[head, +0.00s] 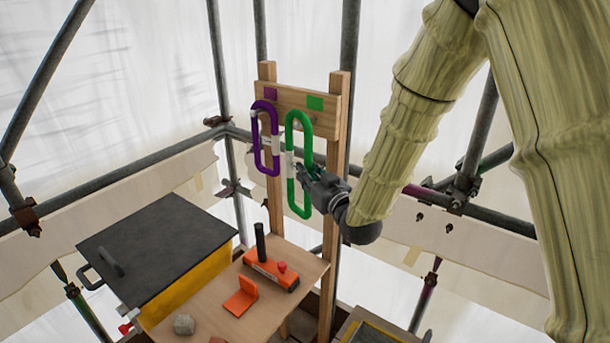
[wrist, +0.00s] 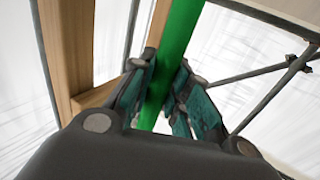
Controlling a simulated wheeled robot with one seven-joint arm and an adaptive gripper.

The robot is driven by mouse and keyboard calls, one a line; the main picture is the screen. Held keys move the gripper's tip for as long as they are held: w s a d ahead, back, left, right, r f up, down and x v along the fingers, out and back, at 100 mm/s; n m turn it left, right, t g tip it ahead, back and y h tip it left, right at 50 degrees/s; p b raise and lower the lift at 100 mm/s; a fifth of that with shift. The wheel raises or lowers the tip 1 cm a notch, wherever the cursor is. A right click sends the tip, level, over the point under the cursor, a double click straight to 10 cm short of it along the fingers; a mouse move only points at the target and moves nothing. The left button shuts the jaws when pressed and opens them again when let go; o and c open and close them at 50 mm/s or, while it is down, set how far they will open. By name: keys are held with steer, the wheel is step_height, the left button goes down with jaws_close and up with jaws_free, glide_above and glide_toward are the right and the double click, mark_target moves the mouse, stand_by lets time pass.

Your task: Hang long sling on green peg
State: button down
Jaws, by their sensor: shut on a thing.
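The long green sling (head: 292,190) is an upright elongated loop in front of the wooden rack in the head view. My gripper (head: 298,172) is shut on its lower part, with the wrist to the right. In the wrist view, the green sling (wrist: 178,50) runs between the fingers of my gripper (wrist: 160,95). The green square (head: 315,103) marks the right of the rack's board (head: 290,97). The sling's top is just below and left of this square. The green peg itself is hard to make out, so I cannot tell whether the sling is around it.
A shorter purple sling (head: 275,155) hangs at the rack's left, under a purple square (head: 271,94). Below stand a black-lidded yellow box (head: 190,285) and a wooden table (head: 228,318) with orange tools (head: 271,270). Scaffold tubes (head: 349,45) surround the rack.

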steer(key=shift+w+d+f+b, duration=0.25)
steer(key=shift+w+d, duration=0.3)
steer(key=shift+w, duration=0.2)
steer(key=shift+w+d+f+b, duration=0.25)
steer(key=shift+w+d, duration=0.25)
steer(key=shift+w, duration=0.2)
steer(key=c, duration=1.3)
jaws_free()
